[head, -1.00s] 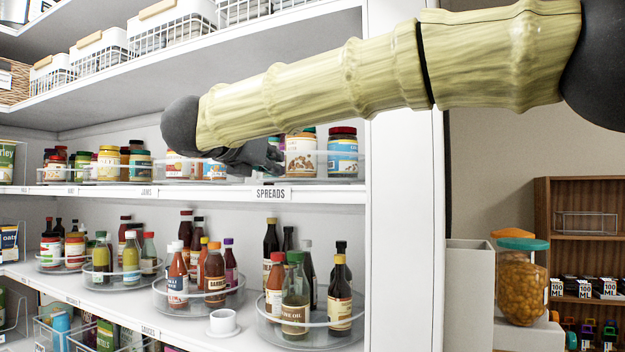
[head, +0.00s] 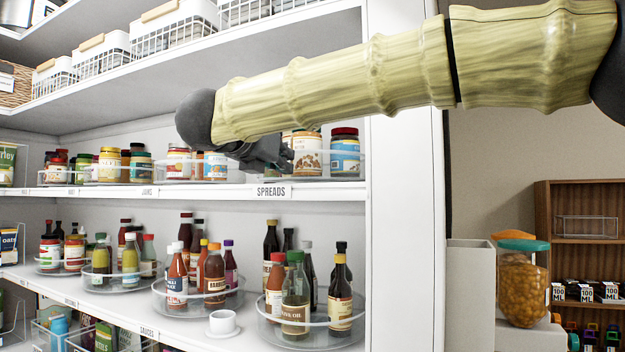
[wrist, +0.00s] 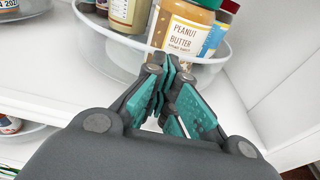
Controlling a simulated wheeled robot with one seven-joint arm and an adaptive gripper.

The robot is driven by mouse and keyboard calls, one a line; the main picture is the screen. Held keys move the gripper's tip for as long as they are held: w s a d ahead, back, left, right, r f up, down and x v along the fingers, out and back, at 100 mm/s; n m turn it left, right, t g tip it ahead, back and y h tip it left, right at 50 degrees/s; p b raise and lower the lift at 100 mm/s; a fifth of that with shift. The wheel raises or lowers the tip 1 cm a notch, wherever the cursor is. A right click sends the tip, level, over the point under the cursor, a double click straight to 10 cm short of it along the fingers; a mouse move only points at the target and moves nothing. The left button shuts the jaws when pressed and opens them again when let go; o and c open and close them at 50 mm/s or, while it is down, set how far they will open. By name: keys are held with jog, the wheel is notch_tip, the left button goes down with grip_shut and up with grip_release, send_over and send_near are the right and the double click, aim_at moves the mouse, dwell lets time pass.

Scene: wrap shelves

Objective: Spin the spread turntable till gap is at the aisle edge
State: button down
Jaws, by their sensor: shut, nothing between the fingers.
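The spread turntable (head: 345,179) is a clear round tray with a low rim on the shelf above the "SPREADS" label (head: 272,191). The wrist view shows its rim (wrist: 92,45) close up. A peanut butter jar (wrist: 185,28) stands just behind the front rim, and it also shows in the head view (head: 307,158). A blue-labelled jar with a dark red lid (head: 345,150) stands to its right. My gripper (wrist: 165,68) is shut and empty at the front rim; contact is unclear. It also shows in the head view (head: 286,158). My arm hides the turntable's left part, and the gap's position is unclear.
A neighbouring turntable with jars (head: 197,165) stands to the left. A white upright panel (head: 405,230) closes the shelf on the right. Sauce bottles on turntables (head: 295,300) fill the shelf below. White baskets (head: 170,30) stand on the shelf above.

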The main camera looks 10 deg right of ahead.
aim_at(324, 164)
jog(key=shift+s+d+b, duration=0.3)
jog(key=shift+d+b, duration=0.1)
jog(key=shift+d, duration=0.1)
jog(key=shift+s+d+b, duration=0.25)
jog(key=shift+d+b, duration=0.15)
jog(key=shift+d, duration=0.1)
jog(key=shift+s+d+b, duration=0.2)
jog(key=shift+d+b, duration=0.2)
jog(key=shift+d, duration=0.15)
jog(key=shift+s+d+b, duration=0.15)
jog(key=shift+d+b, duration=0.2)
jog(key=shift+d, duration=0.3)
jog(key=shift+s+d+b, duration=0.2)
jog(key=shift+d+b, duration=0.55)
jog(key=shift+d, duration=0.3)
jog(key=shift+s+f, duration=0.1)
